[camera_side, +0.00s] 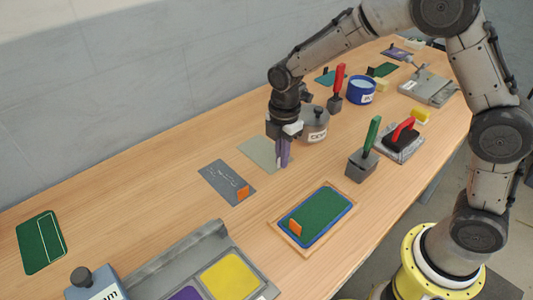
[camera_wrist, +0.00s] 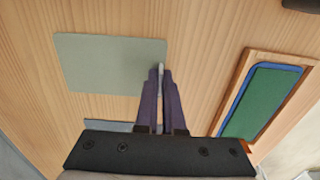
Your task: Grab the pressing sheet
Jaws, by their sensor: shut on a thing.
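The plain grey-green pressing sheet (camera_side: 258,152) lies flat on the wooden table near the wall side. It also shows in the wrist view (camera_wrist: 108,62). My gripper (camera_side: 283,163), with purple fingers pointing down, is at the sheet's right edge. In the wrist view my gripper (camera_wrist: 161,76) has its fingertips close together on a small pale tab (camera_wrist: 160,68) at that edge. The fingers hide most of the tab. The sheet looks flat on the table, not lifted.
A dark grey card (camera_side: 224,180) with an orange tab lies nearby. A wooden frame (camera_side: 277,223) holds a green-and-blue piece. A grey pot (camera_side: 314,125) stands just behind my gripper. A green-handled tool (camera_side: 362,163) and red-handled block (camera_side: 402,140) stand to the right.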

